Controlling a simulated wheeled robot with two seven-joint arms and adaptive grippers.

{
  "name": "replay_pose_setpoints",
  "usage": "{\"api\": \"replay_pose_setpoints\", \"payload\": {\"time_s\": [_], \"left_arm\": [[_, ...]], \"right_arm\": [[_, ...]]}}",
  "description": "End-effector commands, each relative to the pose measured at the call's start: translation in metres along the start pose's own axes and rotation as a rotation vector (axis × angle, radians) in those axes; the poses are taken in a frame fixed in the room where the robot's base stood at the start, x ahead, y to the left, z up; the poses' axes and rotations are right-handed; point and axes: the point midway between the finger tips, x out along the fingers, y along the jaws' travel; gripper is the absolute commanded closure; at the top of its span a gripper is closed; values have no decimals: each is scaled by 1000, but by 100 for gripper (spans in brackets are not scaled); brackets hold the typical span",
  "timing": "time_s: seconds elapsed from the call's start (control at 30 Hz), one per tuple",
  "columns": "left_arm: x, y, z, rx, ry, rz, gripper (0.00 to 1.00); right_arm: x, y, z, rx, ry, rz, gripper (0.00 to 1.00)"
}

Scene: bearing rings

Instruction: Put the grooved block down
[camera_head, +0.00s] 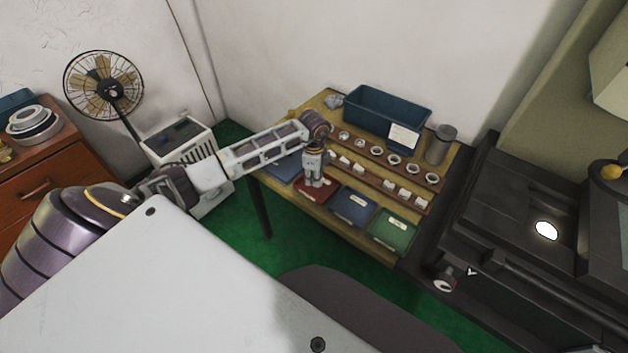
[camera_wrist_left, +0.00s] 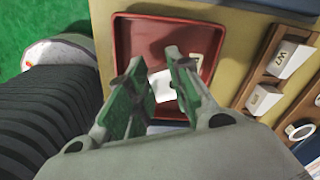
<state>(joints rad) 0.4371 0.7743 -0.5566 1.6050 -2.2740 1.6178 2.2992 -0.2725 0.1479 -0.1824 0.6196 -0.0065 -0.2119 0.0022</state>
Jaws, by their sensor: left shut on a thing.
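My left gripper (camera_head: 314,178) reaches down over the red tray (camera_head: 326,194) on the wooden table. In the left wrist view the gripper (camera_wrist_left: 155,78) is shut on a white block (camera_wrist_left: 163,86), the grooved block, which shows between and beyond the fingertips. The block is over the floor of the red tray, which also shows in that view (camera_wrist_left: 117,40). I cannot tell whether the block touches the tray floor. Its groove is not clear from here. A pale label (camera_wrist_left: 196,66) lies in the tray. My right gripper is not in view.
A blue tray (camera_head: 353,207) and a green tray (camera_head: 391,232) are to the right of the red tray; another blue tray (camera_head: 283,169) is to its left. Wooden racks behind hold white blocks (camera_head: 404,193) and rings (camera_head: 394,160). A blue bin (camera_head: 372,108) and grey canister (camera_head: 440,145) stand behind.

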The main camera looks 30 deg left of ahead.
Motion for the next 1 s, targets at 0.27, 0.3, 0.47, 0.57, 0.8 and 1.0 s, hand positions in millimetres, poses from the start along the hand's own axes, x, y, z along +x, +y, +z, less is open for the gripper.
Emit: {"api": "replay_pose_setpoints", "payload": {"time_s": [0.27, 0.3, 0.47, 0.57, 0.8, 1.0], "left_arm": [[15, 0, 0, 1, -1, -2, 100], [15, 0, 0, 1, -1, -2, 100], [15, 0, 0, 1, 0, -2, 100], [16, 0, 0, 1, -1, -1, 100], [17, 0, 0, 1, -1, -1, 57], [17, 0, 0, 1, -1, -1, 57]], "right_arm": [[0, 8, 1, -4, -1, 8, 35], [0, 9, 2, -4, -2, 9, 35], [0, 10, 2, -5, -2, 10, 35], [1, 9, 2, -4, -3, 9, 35], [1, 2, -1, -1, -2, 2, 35], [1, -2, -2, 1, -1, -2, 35]]}}
